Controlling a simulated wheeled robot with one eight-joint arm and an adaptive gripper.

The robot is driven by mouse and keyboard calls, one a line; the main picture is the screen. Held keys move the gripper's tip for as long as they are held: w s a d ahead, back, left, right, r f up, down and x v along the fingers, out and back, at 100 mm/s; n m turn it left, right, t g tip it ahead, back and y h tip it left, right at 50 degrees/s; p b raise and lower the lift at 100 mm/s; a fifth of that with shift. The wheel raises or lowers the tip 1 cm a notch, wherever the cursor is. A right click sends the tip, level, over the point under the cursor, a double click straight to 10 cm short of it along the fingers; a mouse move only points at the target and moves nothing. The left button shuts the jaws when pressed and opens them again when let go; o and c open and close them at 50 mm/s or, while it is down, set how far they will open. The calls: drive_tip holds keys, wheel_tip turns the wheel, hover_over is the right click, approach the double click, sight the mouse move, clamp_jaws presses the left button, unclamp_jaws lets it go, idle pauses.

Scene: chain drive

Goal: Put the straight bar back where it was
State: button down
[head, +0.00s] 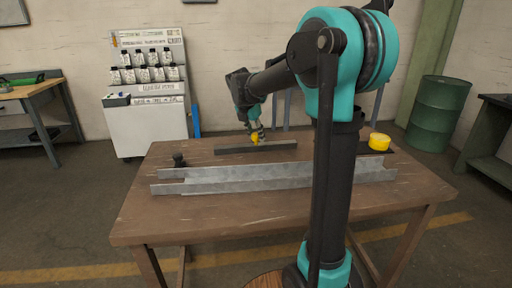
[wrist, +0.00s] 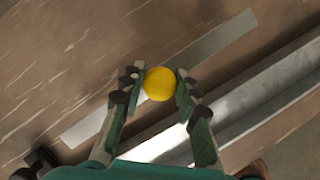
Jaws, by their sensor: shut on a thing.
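The straight bar (head: 281,146) is long, flat and grey, near the back of the table in the head view. In the wrist view the bar (wrist: 216,42) runs diagonally, from lower left to upper right, beneath my fingers. A round yellow knob (wrist: 159,84) shows over its middle, between my fingertips. My gripper (head: 255,135) points down over the bar's middle and is shut on this knob; the fingers also show in the wrist view (wrist: 159,80). I cannot tell whether the bar touches the table.
A long grey metal channel (head: 230,186) lies across the wooden table (head: 220,212), in front of the bar. A small dark knob-like part (head: 179,159) stands at the left. A yellow round object (head: 379,142) stands at the back right. The table's front left is clear.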

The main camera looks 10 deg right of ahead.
sight(256, 146)
drive_tip(key=shift+f, duration=2.6)
drive_tip(key=c, duration=1.1)
unclamp_jaws()
drive_tip(key=shift+f, duration=0.15)
drive_tip(key=v, duration=1.2)
